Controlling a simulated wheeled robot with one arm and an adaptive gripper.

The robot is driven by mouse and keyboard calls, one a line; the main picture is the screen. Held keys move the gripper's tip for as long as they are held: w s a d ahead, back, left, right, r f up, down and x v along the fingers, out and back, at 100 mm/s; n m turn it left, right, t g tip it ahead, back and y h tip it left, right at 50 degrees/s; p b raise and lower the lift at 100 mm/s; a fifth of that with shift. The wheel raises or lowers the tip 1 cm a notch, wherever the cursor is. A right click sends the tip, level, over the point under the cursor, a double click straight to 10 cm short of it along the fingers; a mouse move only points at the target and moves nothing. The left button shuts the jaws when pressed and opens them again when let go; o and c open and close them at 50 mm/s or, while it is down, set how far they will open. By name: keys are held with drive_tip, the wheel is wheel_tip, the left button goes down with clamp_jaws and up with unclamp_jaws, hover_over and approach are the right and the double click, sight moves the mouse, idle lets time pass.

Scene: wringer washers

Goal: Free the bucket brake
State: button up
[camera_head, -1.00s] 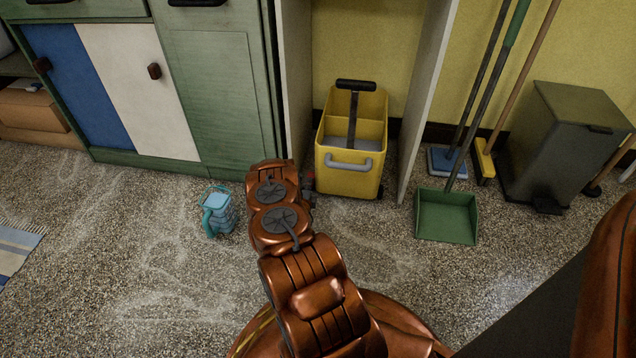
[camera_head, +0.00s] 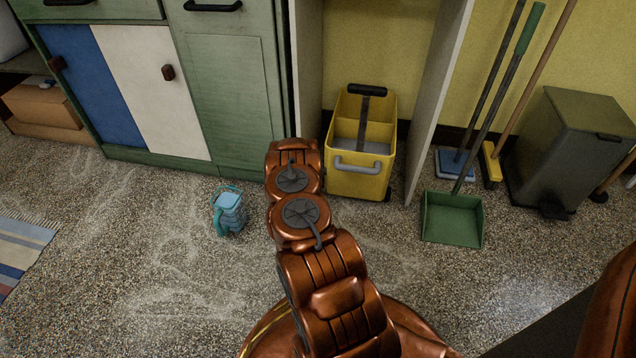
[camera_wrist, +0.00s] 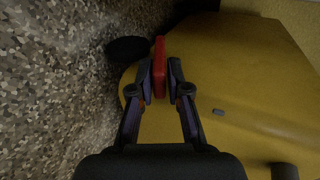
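The bucket (camera_head: 362,178) is a yellow mop bucket with a grey front handle (camera_head: 357,166) and a black-gripped lever. It stands upright in the alcove between two white panels. In the wrist view its yellow side (camera_wrist: 245,80) fills the right, with a dark caster (camera_wrist: 127,49) by the floor. The brake appears as a red tab (camera_wrist: 159,68) at the bucket's lower edge. In the head view my arm hides the gripper and the tab.
A green dustpan (camera_head: 453,218), a broom (camera_head: 491,163) and a dark pedal bin (camera_head: 572,150) are to the right. Green cabinets (camera_head: 234,100) line the left. The speckled floor between is clear.

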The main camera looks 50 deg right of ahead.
drive_tip(key=o, duration=0.3)
drive_tip(key=shift+v, duration=6.05)
drive_tip(key=shift+w+r, duration=0.1)
